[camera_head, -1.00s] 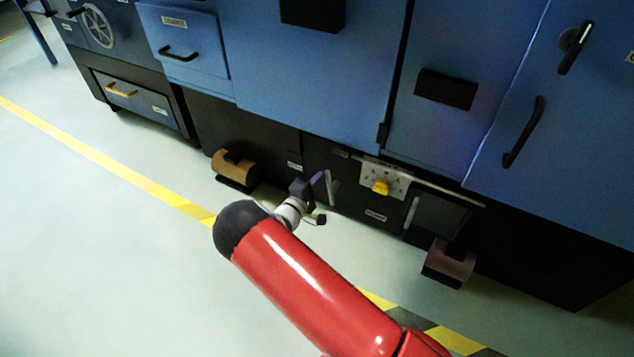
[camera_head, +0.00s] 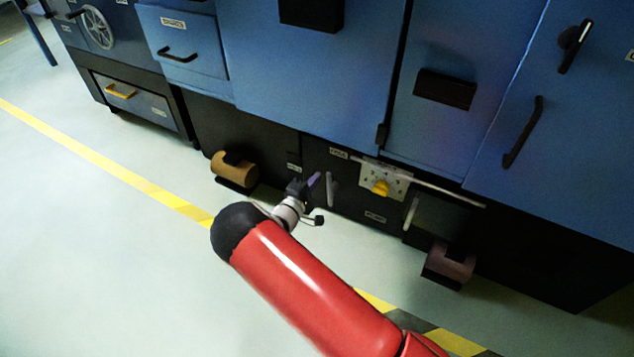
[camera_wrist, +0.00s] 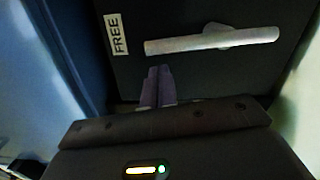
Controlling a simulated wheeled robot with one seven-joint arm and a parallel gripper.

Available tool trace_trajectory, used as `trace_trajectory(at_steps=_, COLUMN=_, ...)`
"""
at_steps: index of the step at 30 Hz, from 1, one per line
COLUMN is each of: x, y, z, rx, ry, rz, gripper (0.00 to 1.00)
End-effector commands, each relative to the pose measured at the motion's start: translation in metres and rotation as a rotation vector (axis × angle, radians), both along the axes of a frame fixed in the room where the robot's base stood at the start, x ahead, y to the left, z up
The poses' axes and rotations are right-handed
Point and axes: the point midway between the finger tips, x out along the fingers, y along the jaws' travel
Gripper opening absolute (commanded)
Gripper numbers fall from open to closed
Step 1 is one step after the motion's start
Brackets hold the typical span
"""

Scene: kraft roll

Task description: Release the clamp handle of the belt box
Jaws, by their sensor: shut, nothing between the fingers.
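A pale grey bar handle (camera_head: 329,188) stands close to upright on the dark lower panel, which I take as the belt box (camera_head: 350,205). In the wrist view the same handle (camera_wrist: 210,40) lies nearly level across the dark face, with its left end near a white label reading FREE (camera_wrist: 118,35). My gripper (camera_head: 314,180) is just left of the handle in the head view. In the wrist view its purple fingers (camera_wrist: 158,85) are together and empty, below the handle's left part, with a gap showing between them and the bar.
A yellow knob (camera_head: 381,187) on a pale plate is right of the handle. Blue cabinets (camera_head: 310,80) rise above. The pale floor (camera_head: 110,260) at left is clear.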

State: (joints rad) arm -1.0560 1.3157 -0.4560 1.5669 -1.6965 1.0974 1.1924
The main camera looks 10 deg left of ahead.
Motion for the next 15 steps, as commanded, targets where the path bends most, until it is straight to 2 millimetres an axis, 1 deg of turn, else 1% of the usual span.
trace_trajectory(at_steps=1, x=0.001, y=0.007, z=-0.006, rx=0.003, ry=0.0, rz=0.0, gripper=0.0)
trace_trajectory(at_steps=4, x=0.002, y=0.02, z=-0.009, rx=0.006, ry=-0.002, rz=-0.004, gripper=0.0)
trace_trajectory(at_steps=5, x=-0.004, y=0.023, z=-0.005, rx=0.002, ry=0.002, rz=-0.003, gripper=0.0)
trace_trajectory(at_steps=6, x=-0.015, y=0.027, z=-0.002, rx=0.0, ry=0.003, rz=-0.003, gripper=0.0)
trace_trajectory(at_steps=12, x=-0.056, y=0.044, z=-0.002, rx=0.001, ry=0.001, rz=-0.002, gripper=0.0)
trace_trajectory(at_steps=15, x=-0.072, y=0.05, z=-0.002, rx=0.0, ry=0.002, rz=-0.003, gripper=0.0)
